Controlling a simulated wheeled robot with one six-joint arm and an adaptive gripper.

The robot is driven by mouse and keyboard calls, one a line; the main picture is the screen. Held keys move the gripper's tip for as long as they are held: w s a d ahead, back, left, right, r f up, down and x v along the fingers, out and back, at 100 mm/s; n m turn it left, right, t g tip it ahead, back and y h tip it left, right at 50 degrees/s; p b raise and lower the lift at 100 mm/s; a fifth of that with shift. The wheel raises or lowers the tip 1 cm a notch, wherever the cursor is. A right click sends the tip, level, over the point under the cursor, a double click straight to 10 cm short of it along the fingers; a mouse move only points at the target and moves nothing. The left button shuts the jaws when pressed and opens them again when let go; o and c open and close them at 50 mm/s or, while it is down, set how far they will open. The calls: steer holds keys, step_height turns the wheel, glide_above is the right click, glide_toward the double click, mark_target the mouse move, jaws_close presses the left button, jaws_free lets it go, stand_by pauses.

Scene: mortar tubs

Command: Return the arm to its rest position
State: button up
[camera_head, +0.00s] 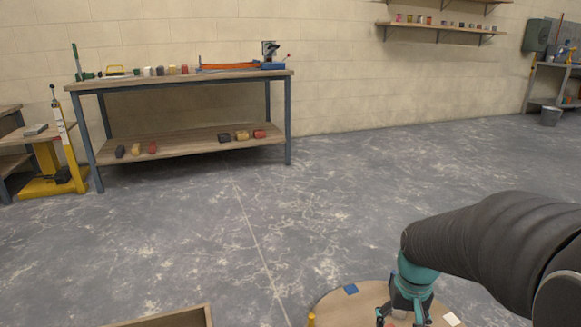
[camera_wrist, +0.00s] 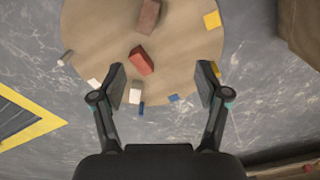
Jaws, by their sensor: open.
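My arm comes in from the right edge of the head view. My gripper (camera_head: 407,312) points down over a round wooden top (camera_head: 335,306) at the bottom of that view. In the wrist view, my gripper (camera_wrist: 161,80) has its two fingers wide apart with nothing held between them. Below it is the round top (camera_wrist: 95,30) with a red block (camera_wrist: 141,61), a brown block (camera_wrist: 148,16), a yellow piece (camera_wrist: 212,20) and a white block (camera_wrist: 135,93). The gap between the gripper and these pieces is hard to judge.
A workbench (camera_head: 180,80) with a lower shelf stands against the back wall. A yellow lift (camera_head: 55,185) stands at the left. A wooden box edge (camera_head: 175,318) shows at the bottom. The middle floor is clear. A yellow-edged dark shape (camera_wrist: 20,120) lies left in the wrist view.

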steer(key=s+a+r+t+p, duration=0.2)
steer(key=s+r, duration=0.4)
steer(key=r, duration=0.3)
steer(key=s+a+r+n+t+p, duration=0.1)
steer(key=s+a+r+t+p, duration=0.2)
steer(key=r, duration=0.7)
steer(key=s+a+p, duration=0.1)
steer(key=s+a, duration=0.1)
steer(key=shift+s+n, duration=0.3)
steer(key=shift+s, duration=0.1)
steer(key=shift+a, duration=0.1)
